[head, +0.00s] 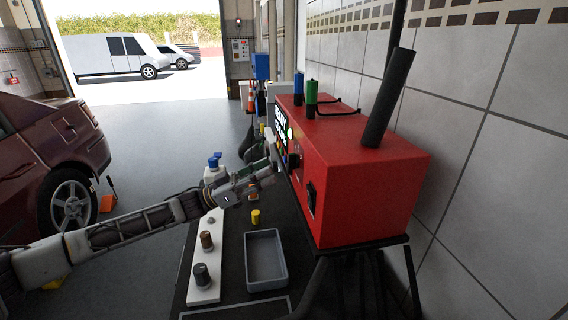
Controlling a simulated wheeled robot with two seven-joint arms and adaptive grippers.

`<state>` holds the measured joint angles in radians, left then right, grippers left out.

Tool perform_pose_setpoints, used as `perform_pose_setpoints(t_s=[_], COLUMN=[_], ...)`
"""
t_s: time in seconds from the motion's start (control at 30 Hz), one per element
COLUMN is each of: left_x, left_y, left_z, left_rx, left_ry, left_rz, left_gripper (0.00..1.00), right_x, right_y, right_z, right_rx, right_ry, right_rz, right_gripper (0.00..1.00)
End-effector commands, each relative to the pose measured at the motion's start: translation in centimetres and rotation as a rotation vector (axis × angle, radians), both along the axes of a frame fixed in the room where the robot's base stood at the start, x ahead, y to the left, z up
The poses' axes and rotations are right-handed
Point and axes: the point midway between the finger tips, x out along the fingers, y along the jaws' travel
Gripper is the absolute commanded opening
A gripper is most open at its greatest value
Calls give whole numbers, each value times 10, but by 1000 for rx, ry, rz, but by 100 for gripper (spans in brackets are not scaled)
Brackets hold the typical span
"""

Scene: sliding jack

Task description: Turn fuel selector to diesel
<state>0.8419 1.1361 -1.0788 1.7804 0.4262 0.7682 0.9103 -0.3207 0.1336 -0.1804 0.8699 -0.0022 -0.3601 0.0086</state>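A red box-shaped machine (368,180) stands on a dark frame at the right. Its left-facing panel is seen at a steep angle, with a lit display (284,132), a dark control (293,161) and a black switch-like part (311,196). I cannot tell which control is the fuel selector, and no diesel label is readable. My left gripper (272,172) reaches in from the left and points at the panel, close to the dark control. I cannot tell whether it touches, or how far its fingers are apart. My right gripper is out of view.
Below my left arm are a white strip with knobs (206,262), a grey tray (265,262) and a yellow cylinder (255,217). Blue (299,86) and green (311,97) cylinders stand on the machine. A dark pipe (389,97) rises from it. A tiled wall is right; a maroon car (50,150) left.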

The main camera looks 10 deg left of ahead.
Motion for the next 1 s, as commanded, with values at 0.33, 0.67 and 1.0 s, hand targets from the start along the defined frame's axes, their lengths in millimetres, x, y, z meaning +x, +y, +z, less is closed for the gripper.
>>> perform_pose_setpoints(t_s=[0.33,0.67,1.0], left_x=[15,22,22], left_y=[-37,-53,-53], left_z=[17,24,24], left_rx=[0,1,1], left_ry=[0,0,1], left_rz=[-1,0,1], left_gripper=[33,33,28], right_x=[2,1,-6], right_y=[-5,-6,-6], right_z=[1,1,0], right_rx=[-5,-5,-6], right_ry=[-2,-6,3], right_rz=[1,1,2], right_gripper=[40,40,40])
